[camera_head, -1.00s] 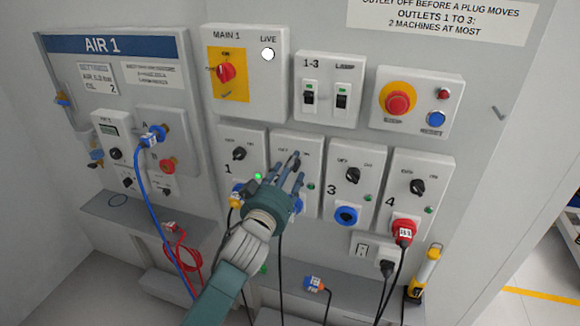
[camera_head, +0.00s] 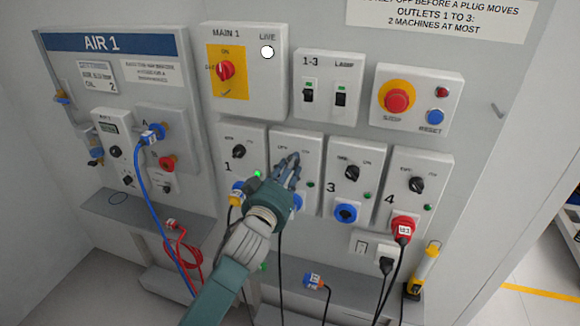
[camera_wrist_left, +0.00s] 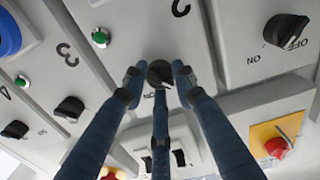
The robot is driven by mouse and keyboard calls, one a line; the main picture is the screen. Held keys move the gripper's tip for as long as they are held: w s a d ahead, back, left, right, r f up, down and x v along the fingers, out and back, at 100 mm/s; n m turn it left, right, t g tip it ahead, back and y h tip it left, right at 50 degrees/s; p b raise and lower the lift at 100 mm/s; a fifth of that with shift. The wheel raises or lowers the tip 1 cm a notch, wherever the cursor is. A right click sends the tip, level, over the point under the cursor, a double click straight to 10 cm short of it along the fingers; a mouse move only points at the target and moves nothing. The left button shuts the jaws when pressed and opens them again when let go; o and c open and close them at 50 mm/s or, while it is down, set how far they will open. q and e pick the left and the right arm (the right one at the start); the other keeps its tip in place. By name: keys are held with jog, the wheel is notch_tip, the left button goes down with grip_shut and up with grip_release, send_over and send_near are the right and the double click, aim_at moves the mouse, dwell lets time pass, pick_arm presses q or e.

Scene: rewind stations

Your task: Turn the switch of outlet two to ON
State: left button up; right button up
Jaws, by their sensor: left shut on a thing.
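Outlet two (camera_head: 312,150) is a pale box between outlets one and three. Its black switch knob (camera_wrist_left: 160,71) shows in the left wrist view between my fingertips; in the head view the fingers mostly hide it. My left gripper (camera_head: 288,163) is shut on this knob, with its blue fingers around it; it also shows in the left wrist view (camera_wrist_left: 157,80). The knob's exact pointing is hard to tell. The outlet two lamp (camera_head: 311,184) is dark green, while the outlet one lamp (camera_head: 257,173) glows bright green. My right gripper is not in view.
Neighbouring knobs of outlet one (camera_head: 238,151) and outlet three (camera_head: 352,172) are close on either side. The main switch box (camera_head: 266,85) and emergency stop (camera_head: 397,100) are above. A red plug (camera_head: 403,227) sits in outlet four. Cables hang below.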

pick_arm(q)
jog(key=shift+d+r+m+p, duration=0.15)
jog(key=shift+m+p, duration=0.85)
jog(key=shift+m, duration=3.3)
jog(key=shift+a+r+m+p, duration=0.15)
jog(key=shift+m+p, duration=0.8)
jog(key=shift+m, duration=3.35)
jog(key=shift+d, duration=0.1)
jog(key=o, duration=1.2)
jog(key=shift+f, duration=0.1)
jog(key=shift+c, duration=0.2)
jog(key=v, duration=1.2)
